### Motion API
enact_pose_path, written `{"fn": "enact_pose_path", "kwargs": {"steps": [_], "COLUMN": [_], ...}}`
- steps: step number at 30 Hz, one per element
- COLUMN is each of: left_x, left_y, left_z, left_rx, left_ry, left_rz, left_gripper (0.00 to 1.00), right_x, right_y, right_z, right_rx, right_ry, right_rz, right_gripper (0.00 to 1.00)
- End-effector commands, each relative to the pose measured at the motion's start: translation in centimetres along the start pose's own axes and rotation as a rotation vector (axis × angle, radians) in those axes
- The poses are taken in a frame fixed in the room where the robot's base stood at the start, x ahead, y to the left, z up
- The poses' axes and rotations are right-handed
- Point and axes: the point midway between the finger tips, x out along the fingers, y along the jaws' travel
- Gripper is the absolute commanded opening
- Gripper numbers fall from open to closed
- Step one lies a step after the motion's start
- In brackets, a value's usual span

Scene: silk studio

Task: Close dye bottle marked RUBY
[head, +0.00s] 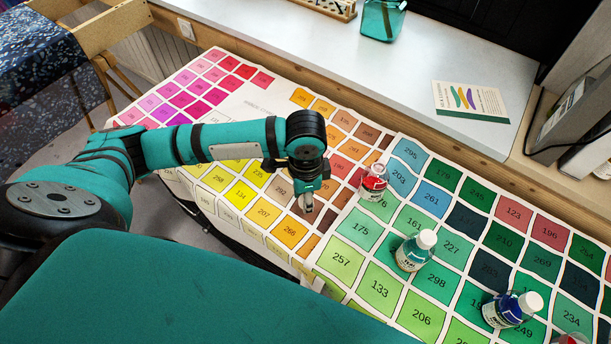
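A small bottle with red contents (373,186) and a white label stands on the colour chart; its label is too small to read. Its top looks pale and narrower than the white caps on the other bottles; I cannot tell whether a cap is on it. My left gripper (308,202) points down over the chart, to the left of the red bottle and apart from it. Nothing shows between its fingers, but they are seen too edge-on to tell whether they are open. My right gripper is out of view.
A green bottle (411,253) and a blue bottle (502,311), both white-capped, stand to the right on the colour chart (292,79). A red thing (572,339) is cut off at the bottom edge. A booklet (470,101) and teal glass jar (382,19) sit on the sill behind.

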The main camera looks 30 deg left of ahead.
Motion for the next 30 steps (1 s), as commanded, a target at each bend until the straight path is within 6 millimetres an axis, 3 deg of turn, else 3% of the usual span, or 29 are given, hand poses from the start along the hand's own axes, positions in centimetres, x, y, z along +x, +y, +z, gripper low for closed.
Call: {"fn": "enact_pose_path", "kwargs": {"steps": [3,9,23,26,30], "left_x": [-0.1,-0.2,-0.4,-1.7,-5.5], "left_y": [1.6,2.7,2.8,2.4,1.5], "left_z": [0.2,0.5,0.5,0.3,0.1], "left_rx": [0.003,0.001,-0.008,-0.078,-0.31], "left_ry": [0.001,0.001,0.002,0.006,0.014], "left_rz": [0.001,0.0,-0.001,-0.002,-0.002], "left_gripper": [0.2,0.2,0.2,0.2,0.2], "right_x": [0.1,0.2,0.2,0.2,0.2], "right_y": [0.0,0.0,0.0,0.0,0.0], "right_z": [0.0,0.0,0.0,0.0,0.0], "right_rx": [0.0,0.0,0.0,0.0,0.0], "right_ry": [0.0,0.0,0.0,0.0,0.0], "right_rz": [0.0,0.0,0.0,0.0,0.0], "right_gripper": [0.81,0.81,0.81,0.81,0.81]}}
